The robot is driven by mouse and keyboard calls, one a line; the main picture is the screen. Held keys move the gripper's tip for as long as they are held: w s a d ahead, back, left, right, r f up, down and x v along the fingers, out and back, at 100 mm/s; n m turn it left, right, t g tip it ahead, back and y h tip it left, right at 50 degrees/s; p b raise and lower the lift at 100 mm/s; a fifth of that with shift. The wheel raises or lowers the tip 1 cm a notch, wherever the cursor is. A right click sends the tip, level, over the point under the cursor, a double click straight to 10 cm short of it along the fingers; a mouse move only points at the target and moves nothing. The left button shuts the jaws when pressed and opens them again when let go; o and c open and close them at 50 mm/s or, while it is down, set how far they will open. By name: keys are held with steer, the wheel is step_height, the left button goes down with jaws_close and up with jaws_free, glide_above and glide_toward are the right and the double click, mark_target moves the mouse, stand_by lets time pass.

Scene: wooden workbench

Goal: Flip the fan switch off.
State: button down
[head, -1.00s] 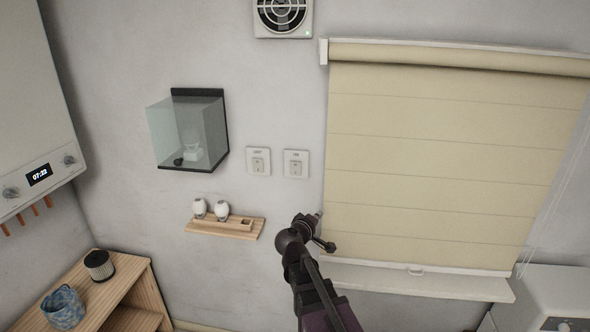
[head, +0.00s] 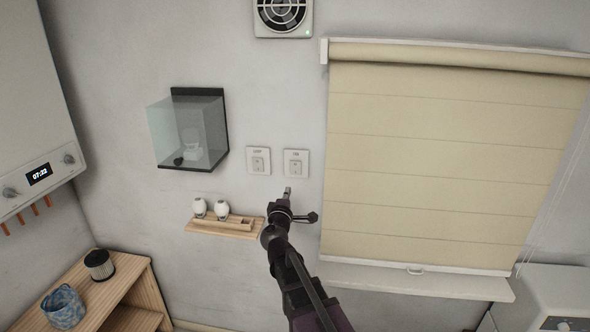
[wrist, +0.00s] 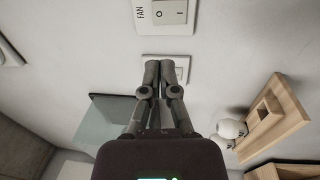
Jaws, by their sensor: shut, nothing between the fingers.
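The fan switch (head: 296,163) is the right one of two white wall plates in the head view. In the wrist view its plate (wrist: 180,12) is at the top edge, partly cut off, lettered FAN, with O and I marks on the rocker. I cannot tell which way the rocker is tipped. My gripper (head: 288,190) is shut and empty, just below the fan switch in the head view. In the wrist view my gripper (wrist: 160,66) overlaps the other plate. The wall fan (head: 282,15) is above, with a small green light; I cannot tell whether it turns.
The other wall switch (head: 258,161) is left of the fan switch. A glass case (head: 203,125) is further left. A wooden shelf (head: 245,235) with white bulbs (head: 222,210) is below left. A window blind (head: 450,150) is right of the switches.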

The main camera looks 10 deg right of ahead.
steer(key=shift+w, duration=0.15)
steer(key=p+x, duration=0.1)
steer(key=x, duration=1.2)
steer(key=shift+w+d+p, duration=0.15)
steer(key=shift+w+p, duration=0.15)
steer(key=shift+p, duration=0.05)
steer(key=shift+w+d+r, duration=0.1)
steer(key=shift+w, duration=0.2)
steer(key=shift+s, duration=0.1)
steer(key=p, duration=0.2)
glide_toward(296, 164)
steer(key=s+a+r, duration=0.1)
steer(key=s+r, duration=0.1)
steer(key=s, duration=0.3)
steer(key=shift+s+a+r, duration=0.2)
steer(key=shift+a+r, duration=0.15)
steer(key=shift+r, duration=0.05)
